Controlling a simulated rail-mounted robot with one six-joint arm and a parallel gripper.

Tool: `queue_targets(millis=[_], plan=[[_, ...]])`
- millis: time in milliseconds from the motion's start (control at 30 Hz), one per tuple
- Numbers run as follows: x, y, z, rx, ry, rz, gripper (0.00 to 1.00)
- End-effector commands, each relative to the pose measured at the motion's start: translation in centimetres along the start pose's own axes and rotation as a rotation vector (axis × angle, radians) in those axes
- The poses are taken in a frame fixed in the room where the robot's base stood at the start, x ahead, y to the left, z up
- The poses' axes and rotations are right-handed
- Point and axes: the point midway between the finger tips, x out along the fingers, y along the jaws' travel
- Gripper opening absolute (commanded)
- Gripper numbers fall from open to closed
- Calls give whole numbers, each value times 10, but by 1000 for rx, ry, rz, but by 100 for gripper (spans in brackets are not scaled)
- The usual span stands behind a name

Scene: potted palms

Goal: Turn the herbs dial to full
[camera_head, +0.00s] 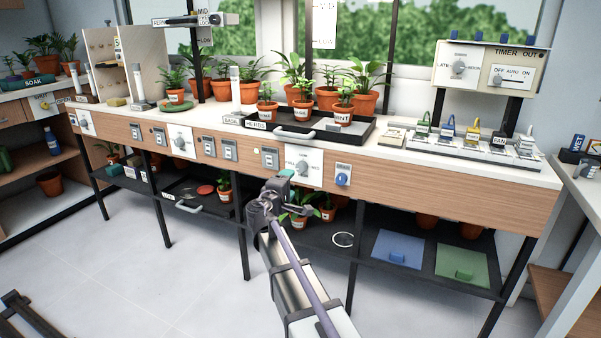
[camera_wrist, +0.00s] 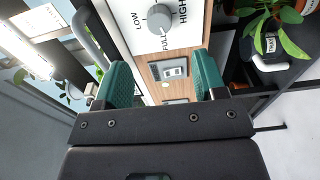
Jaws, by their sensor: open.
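The herbs dial is a grey knob on a white square plate (camera_head: 311,158) on the front of the wooden bench, below the black tray. In the wrist view the grey knob (camera_wrist: 159,18) is at the top, with LOW, HIGH and FULL printed around it. Which mark it points at is hard to tell. My gripper (camera_head: 284,178) is in front of the bench at the plate's lower left. In the wrist view its two green fingers (camera_wrist: 164,75) are apart with nothing between them, and the knob lies beyond them, untouched.
A blue knob (camera_head: 343,180) on a small plate is just right of the dial, and a switch plate (camera_head: 270,157) is to its left. The black tray (camera_head: 352,141) of potted plants has a handle above the dial. A lower shelf (camera_head: 375,222) holds pots beneath.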

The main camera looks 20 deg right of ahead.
Motion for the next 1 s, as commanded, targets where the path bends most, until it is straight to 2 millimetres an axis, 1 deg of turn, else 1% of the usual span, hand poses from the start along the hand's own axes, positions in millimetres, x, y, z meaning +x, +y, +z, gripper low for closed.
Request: queue_targets(millis=[33,67,100,200,300,333,400,533,633,767,900,1000], plan=[[1,1,-1,-214,2,3,65],[1,1,-2,-358,2,4,65],[2,1,-2,-539,3,7,65],[2,2,-3,-916,3,11,65],[2,2,-3,-1149,2,12,65],[2,2,-3,-1191,2,12,65],[2,2,-3,-1246,2,12,65],[4,2,-3,-1257,2,12,65],[14,2,-4,-1256,1,12,65],[43,2,-5,-1255,0,11,65],[77,2,-6,-1254,1,11,65],[96,2,-5,-1254,0,11,65]])
